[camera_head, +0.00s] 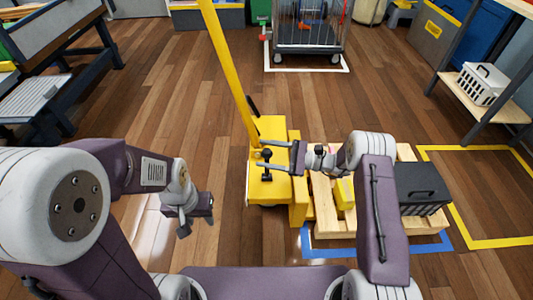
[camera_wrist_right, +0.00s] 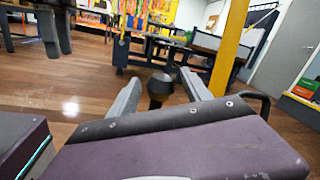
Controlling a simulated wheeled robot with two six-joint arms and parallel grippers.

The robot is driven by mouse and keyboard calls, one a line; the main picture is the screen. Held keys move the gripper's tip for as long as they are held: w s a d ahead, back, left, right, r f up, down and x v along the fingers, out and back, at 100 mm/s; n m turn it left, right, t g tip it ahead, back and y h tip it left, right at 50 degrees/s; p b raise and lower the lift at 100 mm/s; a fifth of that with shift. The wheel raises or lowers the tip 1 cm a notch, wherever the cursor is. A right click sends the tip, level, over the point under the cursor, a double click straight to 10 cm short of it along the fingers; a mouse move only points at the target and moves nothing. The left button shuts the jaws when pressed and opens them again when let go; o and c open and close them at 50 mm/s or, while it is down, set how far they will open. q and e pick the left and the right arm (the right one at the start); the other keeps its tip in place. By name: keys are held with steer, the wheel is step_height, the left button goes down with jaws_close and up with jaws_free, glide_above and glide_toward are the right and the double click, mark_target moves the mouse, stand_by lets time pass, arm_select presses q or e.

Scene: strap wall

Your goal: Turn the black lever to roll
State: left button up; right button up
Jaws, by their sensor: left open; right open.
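The black lever (camera_head: 266,178) stands on the yellow body (camera_head: 268,128) of a wheeled jack with a tall yellow pole (camera_head: 228,70). My right gripper (camera_head: 263,154) reaches in from the right, open, with its fingers on either side of the lever's top. In the right wrist view the lever's black knob (camera_wrist_right: 160,87) shows between the two open fingers, with a gap visible beside it. I cannot tell whether either finger touches it. My left gripper (camera_head: 184,226) is open, points down, and hangs over the floor left of the jack, apart from it.
A wooden pallet (camera_head: 325,205) with a black crate (camera_head: 422,188) and a yellow box lies right of the jack, inside a blue floor outline (camera_head: 330,250). A yellow floor outline (camera_head: 490,243) is further right. A wire cage cart (camera_head: 308,48) stands at the back. Floor left of the jack is clear.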

steer(key=shift+d, duration=0.25)
steer(key=s+d+p, duration=0.1)
steer(key=d+p, duration=0.2)
steer(key=d, duration=0.5)
steer(key=shift+s+d+f, duration=0.2)
steer(key=shift+d+f, duration=0.05)
steer(key=shift+f, duration=0.05)
steer(key=shift+a, duration=0.1)
